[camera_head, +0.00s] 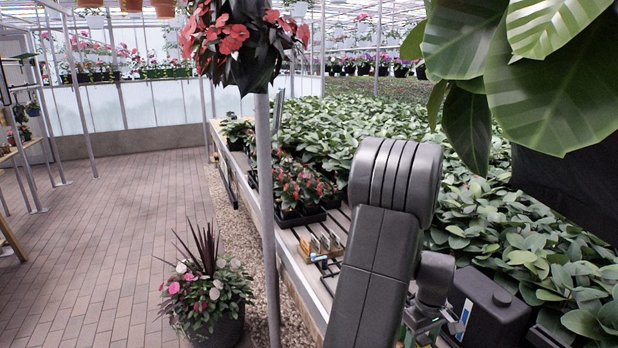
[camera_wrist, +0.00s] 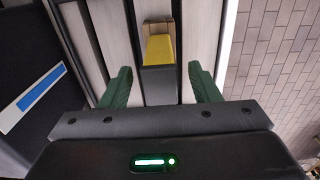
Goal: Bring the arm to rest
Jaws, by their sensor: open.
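My arm (camera_head: 375,255) is dark grey and rises from the bottom edge in the head view. It bends at a thick rounded joint and comes down over the right side of the bench. My gripper (camera_wrist: 162,78) is open in the wrist view, with two green fingers wide apart. Nothing is held between them.
A slatted bench (camera_head: 290,262) holds potted red flowers (camera_head: 300,188) and many leafy plants. A black container (camera_head: 490,310) stands right of my arm. A metal post (camera_head: 266,200) and a flower planter (camera_head: 210,295) stand left of the bench. The brick floor (camera_head: 110,240) is clear further left.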

